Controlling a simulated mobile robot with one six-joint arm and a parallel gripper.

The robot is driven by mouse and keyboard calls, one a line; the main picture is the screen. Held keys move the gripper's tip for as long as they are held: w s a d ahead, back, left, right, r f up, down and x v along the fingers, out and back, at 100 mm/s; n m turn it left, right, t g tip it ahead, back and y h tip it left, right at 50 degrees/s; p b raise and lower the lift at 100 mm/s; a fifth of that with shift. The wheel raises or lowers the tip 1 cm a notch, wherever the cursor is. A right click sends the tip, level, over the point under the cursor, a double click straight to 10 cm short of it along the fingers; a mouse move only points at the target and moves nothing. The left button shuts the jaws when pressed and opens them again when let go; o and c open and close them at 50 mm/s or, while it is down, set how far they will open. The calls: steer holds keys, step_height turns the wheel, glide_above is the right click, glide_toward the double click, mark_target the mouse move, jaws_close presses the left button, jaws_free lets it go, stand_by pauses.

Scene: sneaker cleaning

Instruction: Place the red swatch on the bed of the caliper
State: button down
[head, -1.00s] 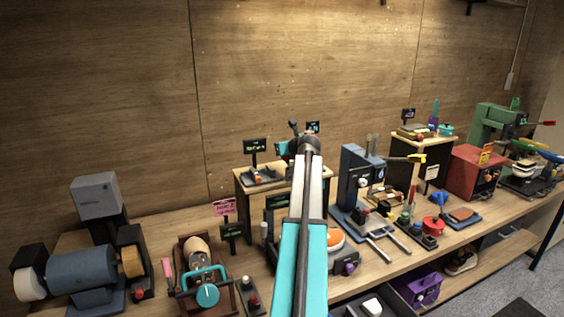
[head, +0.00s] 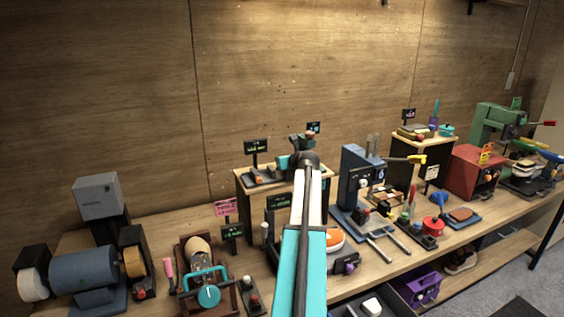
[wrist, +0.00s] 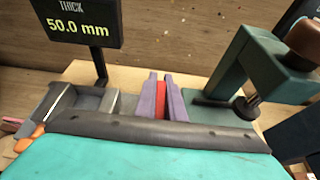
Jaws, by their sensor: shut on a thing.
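My gripper (wrist: 161,82) shows in the wrist view with two purple fingers shut on the thin red swatch (wrist: 162,100), which stands upright between them. The caliper (wrist: 66,100) appears to be the dark grey device with an orange part at the left, below a display (wrist: 76,22) reading 50.0 mm. A grey block lies between it and the fingers. Whether the swatch touches the bed cannot be told. In the head view the caliper (head: 264,177) sits on a small wooden stand, left of my arm's end; the fingertips and swatch are not distinguishable there.
A teal C-shaped frame (wrist: 238,68) with a brown knob stands close right of my fingers. The wooden stand (head: 243,188) is on a crowded bench. A blue-grey machine (head: 358,172) stands right of it. The wall (head: 120,90) is behind.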

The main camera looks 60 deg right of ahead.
steer(key=shift+f, duration=0.15)
steer(key=shift+f, duration=0.15)
steer(key=c, duration=1.8)
jaws_free()
steer(key=shift+c, duration=0.2)
steer(key=b+v, duration=0.2)
steer(key=v, duration=0.9)
steer(key=shift+b, duration=0.35)
steer(key=shift+s+a+r, duration=0.3)
steer(key=shift+s+r, duration=0.05)
steer(key=shift+s, duration=0.05)
steer(key=shift+o, duration=0.4)
